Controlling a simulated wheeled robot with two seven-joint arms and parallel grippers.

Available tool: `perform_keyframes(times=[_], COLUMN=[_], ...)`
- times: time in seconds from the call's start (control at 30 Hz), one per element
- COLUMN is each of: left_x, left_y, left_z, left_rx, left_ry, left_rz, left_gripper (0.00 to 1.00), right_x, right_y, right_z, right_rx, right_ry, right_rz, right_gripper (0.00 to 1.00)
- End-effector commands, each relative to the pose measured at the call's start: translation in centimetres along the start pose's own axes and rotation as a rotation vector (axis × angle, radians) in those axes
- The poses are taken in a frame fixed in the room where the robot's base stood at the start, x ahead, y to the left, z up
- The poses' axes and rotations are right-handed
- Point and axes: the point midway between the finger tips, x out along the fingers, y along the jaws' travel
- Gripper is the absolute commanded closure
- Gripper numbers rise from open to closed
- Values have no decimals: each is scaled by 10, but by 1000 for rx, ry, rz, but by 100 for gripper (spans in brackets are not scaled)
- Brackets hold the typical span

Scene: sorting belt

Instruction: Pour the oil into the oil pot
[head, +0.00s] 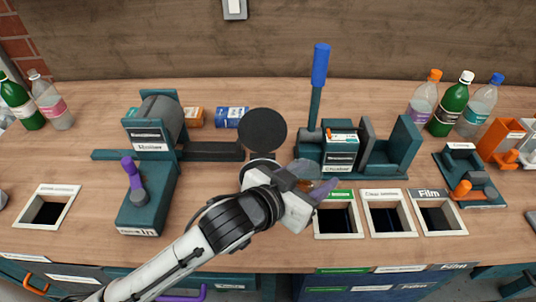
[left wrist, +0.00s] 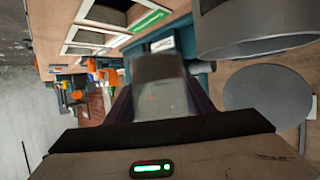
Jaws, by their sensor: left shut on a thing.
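My left gripper (head: 318,190) reaches in from the lower left and is shut on a clear, see-through bottle (head: 303,168). Its body shows between the fingers in the left wrist view (left wrist: 160,98). The bottle appears tilted, and its contents are hard to make out. The held bottle is in front of the green press station with the blue handle. A dark round disc (head: 262,130) stands just left of it, apart from the bottle. In the left wrist view a grey cylinder (left wrist: 255,30) is near the bottle. I cannot tell which thing is the oil pot. My right gripper is not in view.
The green press station (head: 385,165) with its upright blue handle (head: 320,65) stands behind the gripper. A drum machine (head: 157,125) is at left. Several labelled openings (head: 389,213) line the front edge. Several bottles stand at back right (head: 449,108) and far left (head: 50,102).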

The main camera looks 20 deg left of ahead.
Motion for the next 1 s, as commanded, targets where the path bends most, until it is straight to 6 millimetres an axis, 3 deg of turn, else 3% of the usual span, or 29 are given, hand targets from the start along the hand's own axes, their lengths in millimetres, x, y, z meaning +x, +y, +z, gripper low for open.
perform_keyframes(times=[0.27,0.63,0.93,1.0], left_x=[3,2,-3,-2], left_y=[15,11,4,0], left_z=[10,8,3,5], left_rx=[8,-21,-150,-190], left_ry=[5,11,37,47], left_rz=[35,44,98,115], left_gripper=[75,75,75,75], right_x=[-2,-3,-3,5], right_y=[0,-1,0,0], right_z=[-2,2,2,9], right_rx=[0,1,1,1], right_ry=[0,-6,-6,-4], right_rz=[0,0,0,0], right_gripper=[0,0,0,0])
